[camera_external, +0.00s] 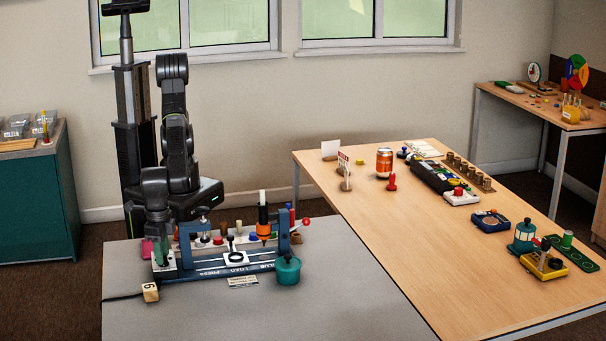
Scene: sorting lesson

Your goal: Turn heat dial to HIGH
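My gripper (160,249) points down at the left end of a blue bench rig (205,274) on the grey table. Its fingertips are by a small pale block (163,264) and a green part there; contact is unclear. Whether the fingers are open or shut is too small and dark to tell. No marking reading HIGH is legible, and I cannot tell which part is the heat dial. A white plate with a dark round centre (235,257) sits mid-rig. A black and orange upright cylinder (264,222) stands at its right.
A teal pot (287,271) stands at the rig's right end. A cream cube (151,293) and a label card (243,282) lie in front. The wooden table (370,235) holds an orange can (384,163) and several devices.

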